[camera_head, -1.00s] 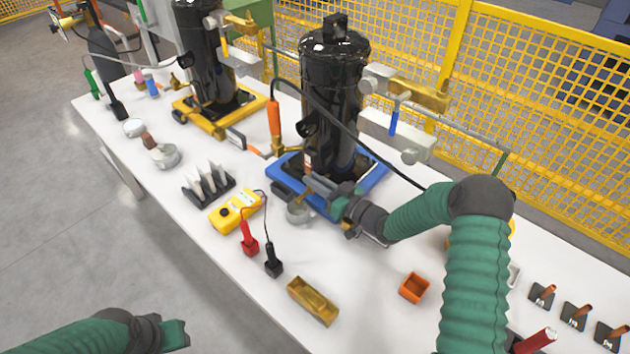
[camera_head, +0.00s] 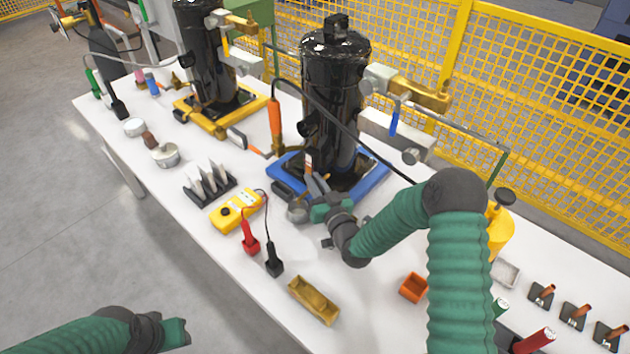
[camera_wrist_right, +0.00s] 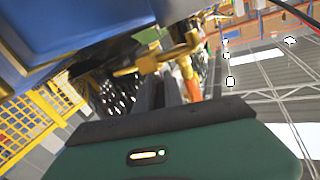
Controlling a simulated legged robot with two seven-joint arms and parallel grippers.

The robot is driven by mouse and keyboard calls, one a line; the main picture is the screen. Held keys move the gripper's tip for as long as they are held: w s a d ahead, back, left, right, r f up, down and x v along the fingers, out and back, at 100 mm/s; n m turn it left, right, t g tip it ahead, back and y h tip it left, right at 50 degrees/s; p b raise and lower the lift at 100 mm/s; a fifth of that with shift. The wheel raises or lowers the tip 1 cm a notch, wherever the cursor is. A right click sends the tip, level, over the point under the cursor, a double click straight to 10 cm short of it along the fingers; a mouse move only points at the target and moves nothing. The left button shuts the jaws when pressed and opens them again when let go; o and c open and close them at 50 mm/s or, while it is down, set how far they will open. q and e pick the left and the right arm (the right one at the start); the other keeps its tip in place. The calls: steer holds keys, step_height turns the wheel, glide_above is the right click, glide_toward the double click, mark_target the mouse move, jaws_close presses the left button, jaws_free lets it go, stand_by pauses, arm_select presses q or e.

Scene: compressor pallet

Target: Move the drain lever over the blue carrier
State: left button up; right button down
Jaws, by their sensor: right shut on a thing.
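A tall black cylinder (camera_head: 335,95) stands on the blue carrier (camera_head: 372,186) in the middle of the table. My right gripper (camera_head: 313,180) is at the carrier's front edge, low in front of the cylinder, and is shut on the drain lever. Only a small orange part of the lever (camera_head: 308,160) shows past the fingers. In the right wrist view an orange handle (camera_wrist_right: 193,86) is at the fingertips, beside a brass fitting (camera_wrist_right: 155,63), with the blue carrier (camera_wrist_right: 65,30) at upper left. My left gripper (camera_head: 176,332) is off the table at lower left; its jaws are unclear.
A yellow meter (camera_head: 236,211) with red and black probes, a brass tray (camera_head: 314,300) and an orange box (camera_head: 413,288) lie in front. A second cylinder stands on a yellow carrier (camera_head: 213,127).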

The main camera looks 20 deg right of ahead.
steer(key=shift+a+m+h, duration=0.15)
steer(key=shift+m+h, duration=1.35)
steer(key=shift+h, duration=0.8)
steer(key=c, duration=1.5)
jaws_free()
steer(key=s, duration=0.2)
steer(key=s+a, duration=0.1)
steer(key=s, duration=0.4)
steer(key=shift+s+a, duration=0.1)
steer(key=shift+a, duration=0.05)
